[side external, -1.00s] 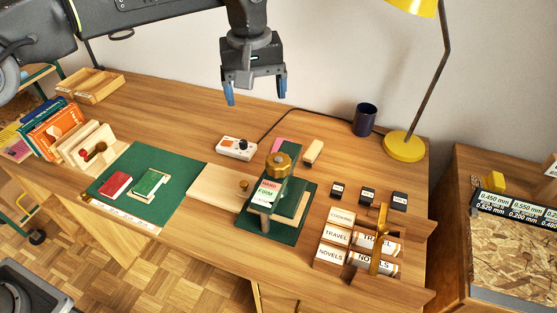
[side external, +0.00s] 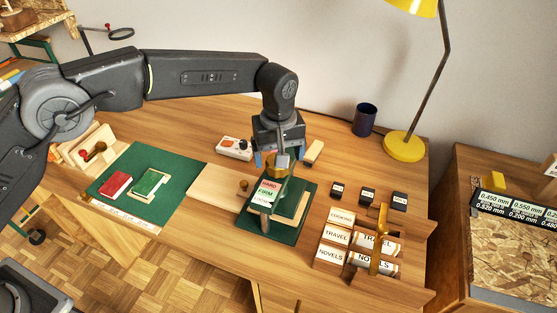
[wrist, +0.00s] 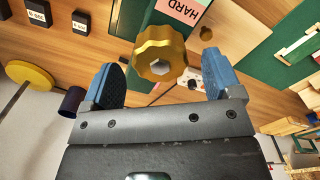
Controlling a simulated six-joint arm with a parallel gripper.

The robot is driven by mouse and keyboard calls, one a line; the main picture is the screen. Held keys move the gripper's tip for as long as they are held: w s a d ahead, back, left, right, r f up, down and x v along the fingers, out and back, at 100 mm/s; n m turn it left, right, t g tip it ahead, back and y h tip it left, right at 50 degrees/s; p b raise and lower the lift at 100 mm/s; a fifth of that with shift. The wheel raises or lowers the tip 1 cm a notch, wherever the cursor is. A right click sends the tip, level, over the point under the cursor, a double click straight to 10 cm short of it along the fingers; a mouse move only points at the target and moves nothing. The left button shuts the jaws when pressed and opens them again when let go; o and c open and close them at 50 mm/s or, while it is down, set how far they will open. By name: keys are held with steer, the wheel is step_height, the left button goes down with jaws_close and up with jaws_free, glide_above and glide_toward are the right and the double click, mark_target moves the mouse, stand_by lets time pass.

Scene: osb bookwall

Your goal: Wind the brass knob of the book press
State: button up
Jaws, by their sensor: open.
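The brass knob (wrist: 160,55) is a scalloped gold wheel with a hex-shaped centre. It tops the green book press (side external: 291,232), and my gripper partly hides it in the side view (side external: 273,168). My gripper (side external: 277,160) points down over the press. In the wrist view my gripper (wrist: 160,72) is open, with one blue finger on each side of the knob and visible gaps to it. A label (side external: 266,193) with HARD and FIRM is on the front of the press.
A white box with dials (side external: 234,148) stands behind and left of the press. A green mat (side external: 125,200) with a red book (side external: 115,184) lies at left. Labelled blocks (side external: 333,237) stand at right. A yellow lamp (side external: 403,146) and dark cup (side external: 365,120) stand at the back.

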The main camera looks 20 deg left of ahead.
steer(key=shift+f, duration=1.25)
steer(key=shift+c, duration=0.3)
steer(key=c, duration=0.9)
steer(key=shift+o, duration=0.2)
steer(key=shift+m, duration=0.3)
